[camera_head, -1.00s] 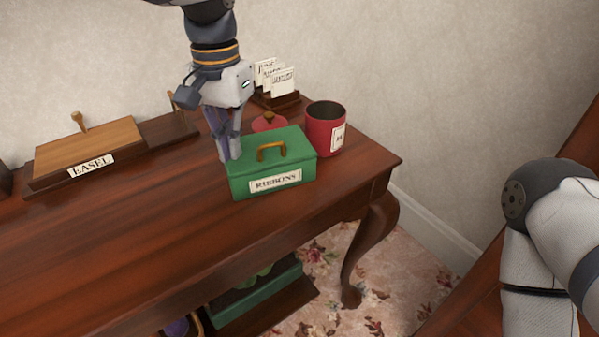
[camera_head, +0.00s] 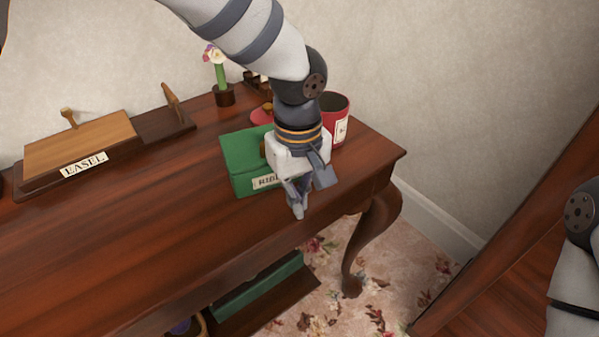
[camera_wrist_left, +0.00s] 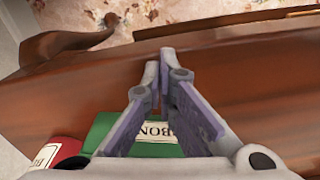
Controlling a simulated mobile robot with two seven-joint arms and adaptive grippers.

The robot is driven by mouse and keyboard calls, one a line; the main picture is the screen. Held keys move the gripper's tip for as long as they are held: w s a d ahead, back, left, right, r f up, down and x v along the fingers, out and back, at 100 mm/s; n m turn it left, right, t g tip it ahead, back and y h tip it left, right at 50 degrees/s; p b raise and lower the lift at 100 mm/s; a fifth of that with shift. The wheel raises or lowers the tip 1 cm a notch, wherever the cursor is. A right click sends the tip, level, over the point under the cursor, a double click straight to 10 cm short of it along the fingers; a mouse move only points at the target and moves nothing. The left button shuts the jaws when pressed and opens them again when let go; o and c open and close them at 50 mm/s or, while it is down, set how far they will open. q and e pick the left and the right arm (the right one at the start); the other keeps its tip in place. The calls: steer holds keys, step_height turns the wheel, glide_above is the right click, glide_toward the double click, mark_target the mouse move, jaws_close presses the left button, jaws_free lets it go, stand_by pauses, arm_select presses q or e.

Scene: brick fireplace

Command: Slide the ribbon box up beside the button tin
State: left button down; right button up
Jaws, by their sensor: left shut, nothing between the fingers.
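The green ribbon box (camera_head: 236,164) sits on the wooden table, its label partly covered by my left gripper and its handle mostly hidden. It also shows under my gripper in the left wrist view (camera_wrist_left: 101,128). The red button tin (camera_head: 335,106) stands open behind and right of the box; its edge shows in the left wrist view (camera_wrist_left: 58,150). My arm hides the space between them. My left gripper (camera_head: 298,212) is shut and empty, pointing down in front of the box's right part, near the table's front edge. My right gripper is out of view.
A red lid (camera_head: 261,115) lies behind the box. A flower holder (camera_head: 224,96) and the easel block (camera_head: 85,145) stand farther left. The table front-left is clear. A green box (camera_head: 258,285) rests on the shelf below.

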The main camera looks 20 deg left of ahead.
mark_target(282, 187)
arm_select(q)
steer(key=shift+w+a, duration=1.3)
steer(key=shift+w, duration=0.25)
steer(key=shift+a, duration=0.1)
steer(key=shift+w+a, duration=0.85)
steer(key=shift+w, duration=0.2)
steer(key=shift+s, duration=0.1)
